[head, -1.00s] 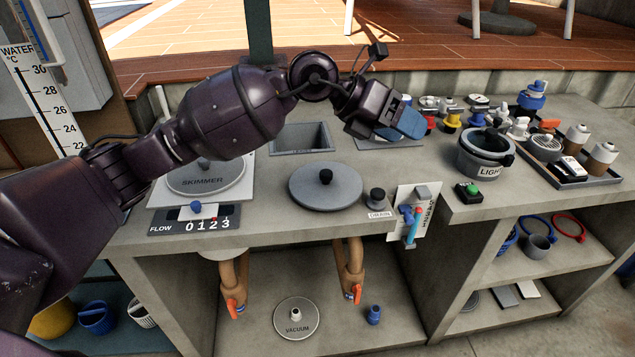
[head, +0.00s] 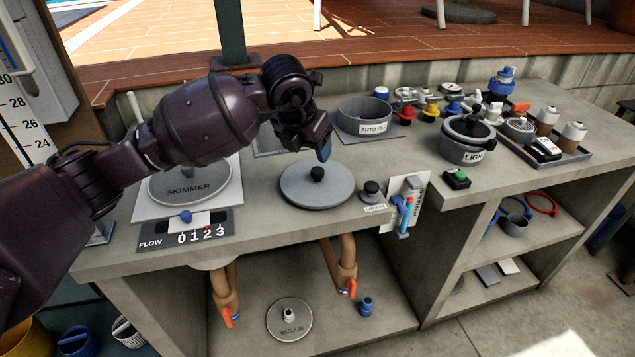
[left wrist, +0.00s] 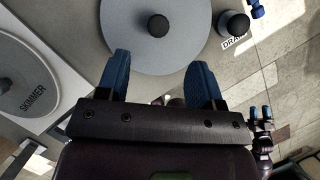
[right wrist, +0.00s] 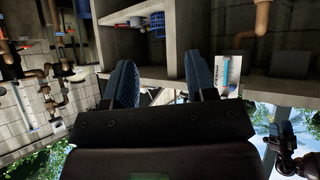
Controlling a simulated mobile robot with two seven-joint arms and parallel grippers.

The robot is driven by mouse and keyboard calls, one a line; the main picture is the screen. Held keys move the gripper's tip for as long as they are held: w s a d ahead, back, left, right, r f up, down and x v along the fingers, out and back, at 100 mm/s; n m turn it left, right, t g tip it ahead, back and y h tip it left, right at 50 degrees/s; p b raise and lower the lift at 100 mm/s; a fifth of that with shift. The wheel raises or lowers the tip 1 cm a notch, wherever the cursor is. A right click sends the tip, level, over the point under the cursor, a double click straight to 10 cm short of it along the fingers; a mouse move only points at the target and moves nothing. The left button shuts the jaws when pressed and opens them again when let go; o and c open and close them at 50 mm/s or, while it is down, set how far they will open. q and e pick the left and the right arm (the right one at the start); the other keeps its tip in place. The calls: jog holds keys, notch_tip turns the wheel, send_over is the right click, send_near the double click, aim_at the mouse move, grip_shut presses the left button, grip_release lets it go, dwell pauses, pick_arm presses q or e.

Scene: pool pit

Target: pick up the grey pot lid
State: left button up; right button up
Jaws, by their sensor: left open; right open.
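The grey pot lid (head: 317,190) is a round disc with a black knob (head: 317,174), lying flat on the concrete counter. It also shows in the left wrist view (left wrist: 157,55), its black knob (left wrist: 158,25) ahead of the fingers. My left gripper (head: 325,150) is above the lid's far edge, pointing down.
The skimmer cover (head: 188,183) lies left of the lid, with a flow gauge (head: 186,236) before it. A drain knob (head: 371,190) stands close at the lid's right. The auto-fill pot (head: 364,116) and the pot marked LIGHT (head: 467,145) stand further right.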

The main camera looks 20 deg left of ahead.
pick_arm(q)
jog(key=x, duration=0.3)
jog(key=shift+s+f, duration=0.1)
jog(key=shift+w+f+b, duration=0.2)
jog(key=shift+f+b, duration=0.1)
jog(key=shift+f, duration=0.1)
jog(key=b+x, duration=0.1)
jog(key=x, duration=0.4)
jog(key=shift+r, duration=0.1)
jog(key=c, duration=0.9)
jog(key=shift+c, duration=0.8)
notch_tip(320, 180, up, 11)
jog(key=p, duration=0.2)
notch_tip(320, 180, up, 9)
send_over(317, 170)
jog(key=shift+s+p, duration=0.1)
jog(key=shift+p, duration=0.3)
pick_arm(e)
jog(key=shift+r, duration=0.35)
